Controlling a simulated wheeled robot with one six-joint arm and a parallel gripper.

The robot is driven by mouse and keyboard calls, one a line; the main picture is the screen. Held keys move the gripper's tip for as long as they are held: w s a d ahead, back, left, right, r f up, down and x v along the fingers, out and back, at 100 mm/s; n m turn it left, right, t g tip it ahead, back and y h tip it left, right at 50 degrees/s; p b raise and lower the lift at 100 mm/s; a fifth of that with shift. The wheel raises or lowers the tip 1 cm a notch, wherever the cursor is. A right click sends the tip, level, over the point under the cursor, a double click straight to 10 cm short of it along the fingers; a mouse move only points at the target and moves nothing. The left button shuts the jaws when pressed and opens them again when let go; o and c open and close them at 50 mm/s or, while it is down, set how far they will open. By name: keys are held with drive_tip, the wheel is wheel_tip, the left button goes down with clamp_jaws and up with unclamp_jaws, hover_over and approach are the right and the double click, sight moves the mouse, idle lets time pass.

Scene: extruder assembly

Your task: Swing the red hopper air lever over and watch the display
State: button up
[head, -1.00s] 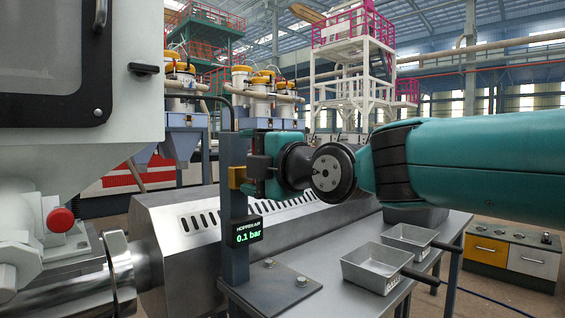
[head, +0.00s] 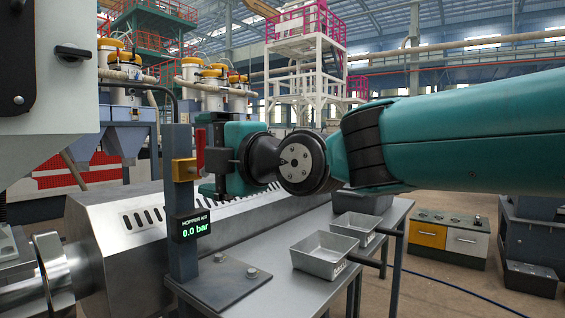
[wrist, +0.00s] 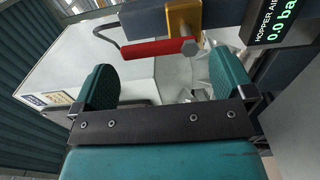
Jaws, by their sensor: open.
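The red hopper air lever (head: 199,147) stands upright beside a brass valve block (head: 183,170) on a dark grey post (head: 180,205). In the wrist view the lever (wrist: 150,48) runs sideways from the brass block (wrist: 183,15), beyond the fingertips. The display (head: 193,227) on the post reads "HOPPER AIR 0.0 bar" in green; it also shows in the wrist view (wrist: 270,22), partly cut off. My gripper (wrist: 163,78) is open and empty, its teal fingers apart. In the head view my gripper (head: 215,158) is just right of the lever, partly overlapping it.
The post's base plate (head: 215,287) is bolted to a grey table. Metal trays (head: 325,255) stand on the table to the right. A slotted metal machine housing (head: 125,235) lies behind the post.

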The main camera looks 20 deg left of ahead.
drive_tip(key=b+v, duration=0.1)
drive_tip(key=v, duration=1.2)
drive_tip(key=shift+d, duration=0.35)
drive_tip(key=shift+s, duration=0.1)
drive_tip(key=d+f+m+h, duration=0.7)
drive_tip(key=d+f+m, duration=0.4)
drive_tip(key=d+f, duration=0.15)
drive_tip(key=s+d+f+m+g+h, duration=0.2)
drive_tip(key=s+d+f+m+h, duration=0.1)
drive_tip(key=s+d+f+m, duration=0.35)
drive_tip(key=s+d+f+m+g+h, duration=0.25)
drive_tip(key=s+d+f+m, duration=0.2)
drive_tip(key=d+m, duration=0.45)
wheel_tip(320, 180, up, 28)
drive_tip(key=d+p, duration=0.1)
drive_tip(key=p, duration=2.8)
drive_tip(key=shift+s+d+h, duration=0.3)
drive_tip(key=shift+s+h, duration=0.05)
drive_tip(key=shift+s, duration=0.1)
